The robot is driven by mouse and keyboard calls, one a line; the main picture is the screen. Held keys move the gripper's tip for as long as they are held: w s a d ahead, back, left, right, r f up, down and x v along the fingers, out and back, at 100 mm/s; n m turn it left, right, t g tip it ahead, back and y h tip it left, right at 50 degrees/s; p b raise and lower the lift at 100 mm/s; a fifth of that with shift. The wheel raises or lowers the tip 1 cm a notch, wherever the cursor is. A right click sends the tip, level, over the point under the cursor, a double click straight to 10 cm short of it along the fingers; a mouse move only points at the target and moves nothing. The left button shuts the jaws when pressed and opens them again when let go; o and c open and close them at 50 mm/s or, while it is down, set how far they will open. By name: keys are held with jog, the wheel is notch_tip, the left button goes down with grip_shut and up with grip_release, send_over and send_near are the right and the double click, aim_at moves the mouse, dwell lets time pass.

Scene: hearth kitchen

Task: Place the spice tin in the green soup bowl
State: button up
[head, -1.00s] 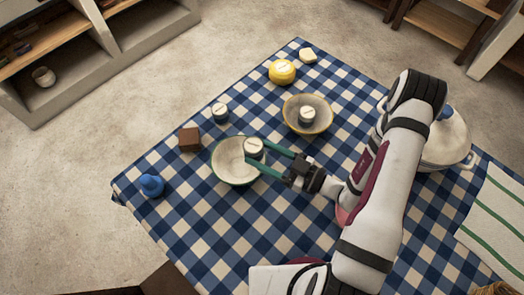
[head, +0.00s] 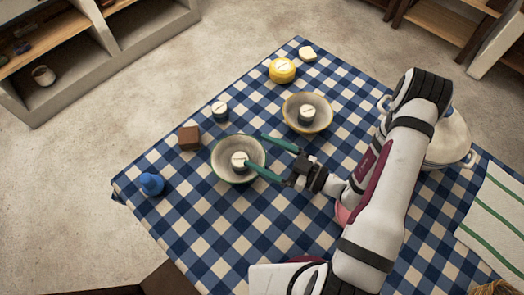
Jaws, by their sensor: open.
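The green-rimmed soup bowl (head: 222,174) stands on the checked cloth left of my gripper. A spice tin (head: 238,159) with a pale lid sits inside it, near the middle. My gripper (head: 255,149) is open, with its two green fingers spread at the bowl's right side. The lower finger's tip reaches over the bowl close to the tin; I cannot tell whether it touches. A similar tin (head: 307,112) sits in a yellow-rimmed bowl (head: 322,126). Another similar tin (head: 220,111) stands on the cloth behind the green bowl.
A brown block (head: 189,138) and a blue knobbed object (head: 151,185) lie left of the green bowl. A yellow round container (head: 282,70) and a small pale piece (head: 307,54) are at the back. A white lidded pot (head: 448,140) stands at the right.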

jog(key=s+d+r+n, duration=0.1)
jog(key=s+d+r, duration=0.2)
jog(key=r, duration=0.5)
jog(key=s+a+r+n+g+h, duration=0.1)
jog(key=s+a+r+n+g, duration=0.35)
jog(key=n, duration=0.85)
jog(key=s+a+r+n+g+h, duration=0.1)
jog(key=s+n+g+h, duration=0.1)
jog(key=s+n+g, duration=0.8)
jog(key=d+n+t+h, duration=0.2)
jog(key=n+h, duration=0.3)
jog(key=n, duration=1)
jog(key=d+r+n+t+h, duration=0.1)
jog(key=d+n+t+h, duration=0.2)
jog(key=n, duration=1.2)
jog(key=s+d+h, duration=0.1)
jog(key=d+h, duration=0.1)
jog(key=shift+d+n+h, duration=0.2)
jog(key=shift+n+h, duration=0.1)
